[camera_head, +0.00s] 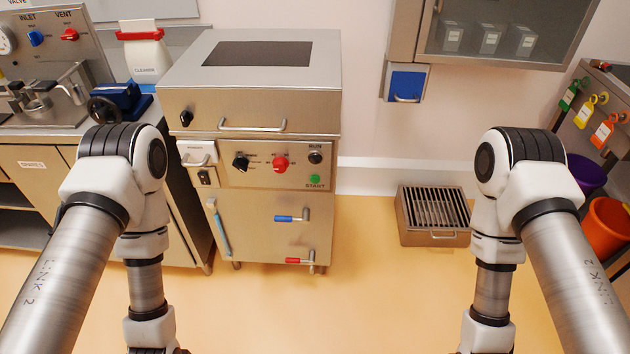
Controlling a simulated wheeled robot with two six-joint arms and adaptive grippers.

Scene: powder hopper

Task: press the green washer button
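The green button (315,180) sits at the lower right of the control panel on the steel washer (262,240), with the word START under it. A black knob marked RUN (315,157), a red knob (280,163) and a black knob (241,162) are on the same panel. Nothing covers the green button.
A blue-handled valve (290,218) and a red-handled valve (300,261) stick out below the panel. A grated steel box (434,214) lies on the floor to the right. Orange (606,228) and purple (585,175) bins stand far right. The floor before the washer is clear.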

